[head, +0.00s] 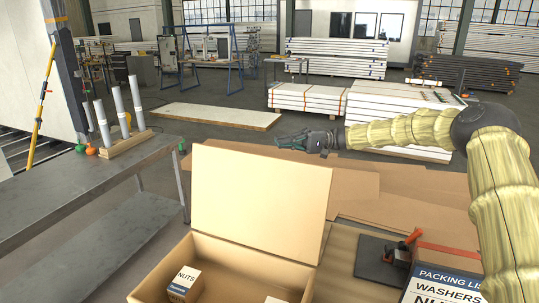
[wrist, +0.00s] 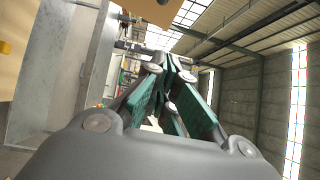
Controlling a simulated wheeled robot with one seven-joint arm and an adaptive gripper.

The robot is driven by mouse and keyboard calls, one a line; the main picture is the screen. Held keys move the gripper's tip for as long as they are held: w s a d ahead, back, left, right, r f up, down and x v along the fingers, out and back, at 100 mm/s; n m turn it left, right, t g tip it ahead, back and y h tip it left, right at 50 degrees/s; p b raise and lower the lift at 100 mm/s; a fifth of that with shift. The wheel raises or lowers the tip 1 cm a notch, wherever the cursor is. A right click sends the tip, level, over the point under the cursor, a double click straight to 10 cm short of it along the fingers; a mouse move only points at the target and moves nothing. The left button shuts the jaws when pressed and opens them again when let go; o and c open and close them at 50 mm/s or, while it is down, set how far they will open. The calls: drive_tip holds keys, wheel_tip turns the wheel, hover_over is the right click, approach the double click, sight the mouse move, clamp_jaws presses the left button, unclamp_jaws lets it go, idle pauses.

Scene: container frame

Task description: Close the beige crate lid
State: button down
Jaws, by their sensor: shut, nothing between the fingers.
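The beige crate (head: 150,283) stands open at the bottom of the head view. Its lid (head: 262,200) is raised nearly upright, hinged along the crate's back edge. Inside the crate are a small box marked NUTS (head: 184,283) and part of another small box (head: 277,300). My gripper (head: 280,144) is above and behind the lid's top edge, apart from it as far as I can tell. The fingers (wrist: 168,75) look shut and empty in the wrist view. A beige panel at the wrist view's top left may be the lid.
A packing list sign (head: 440,285) and a black device with a red handle (head: 395,255) stand right of the crate. Flat cardboard (head: 375,190) lies behind the lid. A grey metal table (head: 70,185) with white tubes (head: 118,105) is at left.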

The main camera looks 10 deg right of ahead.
drive_tip(key=s+d+f+n+g, duration=0.1)
drive_tip(key=s+d+f+g, duration=0.1)
drive_tip(key=d, duration=0.5)
drive_tip(key=s+a+p, duration=0.5)
drive_tip(key=a+p, duration=0.1)
drive_tip(key=a, duration=0.6)
drive_tip(key=shift+s+a+r+h+p, duration=0.2)
drive_tip(key=shift+a+r+h+p, duration=0.1)
drive_tip(key=shift+a, duration=0.05)
drive_tip(key=shift+r, duration=0.1)
